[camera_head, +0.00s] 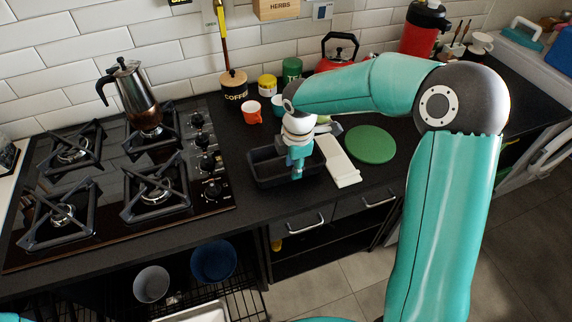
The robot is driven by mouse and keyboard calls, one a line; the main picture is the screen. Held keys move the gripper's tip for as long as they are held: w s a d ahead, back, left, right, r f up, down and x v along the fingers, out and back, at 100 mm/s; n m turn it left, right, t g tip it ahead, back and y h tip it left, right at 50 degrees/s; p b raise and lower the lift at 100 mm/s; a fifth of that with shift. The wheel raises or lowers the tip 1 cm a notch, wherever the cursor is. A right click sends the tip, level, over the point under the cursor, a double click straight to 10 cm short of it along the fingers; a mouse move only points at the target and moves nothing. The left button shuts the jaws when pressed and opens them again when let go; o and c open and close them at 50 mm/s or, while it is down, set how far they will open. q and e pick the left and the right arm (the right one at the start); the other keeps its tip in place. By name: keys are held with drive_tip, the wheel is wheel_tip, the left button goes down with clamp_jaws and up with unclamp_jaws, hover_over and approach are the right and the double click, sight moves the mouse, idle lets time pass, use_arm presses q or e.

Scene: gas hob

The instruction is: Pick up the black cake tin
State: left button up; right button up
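The black cake tin (262,178) is a dark rectangular pan on the black worktop, just right of the gas hob. My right gripper (297,174) points down over the right part of the tin, with its fingertips overlapping the tin's inside and near wall in the picture. The fingers are small and seen nearly edge-on, so I cannot tell whether they are open, shut or touching the tin. My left gripper is not in view.
The gas hob (107,190) carries a moka pot (134,97). A white board (338,164) and a round green mat (371,145) lie right of the tin. Behind it stand an orange mug (252,112), a coffee jar (233,89) and a red kettle (333,62).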

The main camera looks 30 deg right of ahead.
sight(291, 179)
drive_tip(key=shift+w+f+p, duration=0.1)
drive_tip(key=shift+w+f, duration=0.1)
drive_tip(key=shift+f, duration=0.7)
drive_tip(key=shift+w+f+p, duration=0.1)
drive_tip(key=shift+w+f, duration=0.05)
drive_tip(key=shift+f, duration=0.8)
drive_tip(key=shift+w+f+p, duration=0.1)
drive_tip(key=shift+w+f, duration=0.1)
drive_tip(key=shift+f, duration=0.7)
clamp_jaws()
